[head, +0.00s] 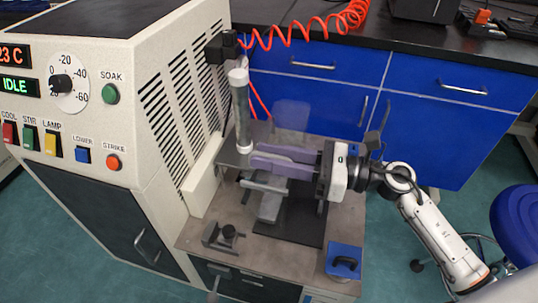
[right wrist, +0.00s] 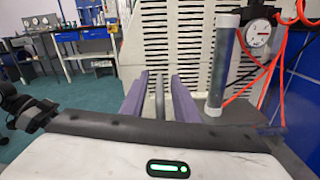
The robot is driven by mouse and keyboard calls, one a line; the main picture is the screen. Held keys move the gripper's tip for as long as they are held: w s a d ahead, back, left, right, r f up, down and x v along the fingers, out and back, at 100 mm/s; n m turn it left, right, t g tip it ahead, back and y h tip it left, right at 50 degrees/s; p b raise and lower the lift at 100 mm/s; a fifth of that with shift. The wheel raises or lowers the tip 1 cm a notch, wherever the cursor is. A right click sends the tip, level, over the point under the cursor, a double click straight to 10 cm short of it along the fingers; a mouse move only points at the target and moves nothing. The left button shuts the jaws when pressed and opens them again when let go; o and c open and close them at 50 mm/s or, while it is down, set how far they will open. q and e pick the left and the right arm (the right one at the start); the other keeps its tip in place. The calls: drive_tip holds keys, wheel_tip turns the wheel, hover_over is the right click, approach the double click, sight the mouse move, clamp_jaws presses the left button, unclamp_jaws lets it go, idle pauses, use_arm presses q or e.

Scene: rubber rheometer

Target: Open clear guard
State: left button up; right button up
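A faint see-through panel (head: 292,113), which looks like the clear guard, stands at the back of the machine's metal table. Its edges are hard to make out. My right gripper (head: 254,162) comes in from the right over the table, with its purple fingers pointing left toward the machine. In the right wrist view the two fingers (right wrist: 157,90) are spread apart, with thin grey bars showing between them. I cannot tell whether a finger touches the panel. My left gripper is in neither view.
The cream machine cabinet (head: 130,110) with vents fills the left. A grey tube with white caps (head: 242,112) stands upright beside the fingers and also shows in the right wrist view (right wrist: 220,65). A blue block (head: 344,262) and a small clamp (head: 226,236) are on the table front.

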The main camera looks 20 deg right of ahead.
drive_tip(key=shift+w+a, duration=0.1)
drive_tip(key=shift+a, duration=0.1)
drive_tip(key=shift+c, duration=0.3)
clamp_jaws()
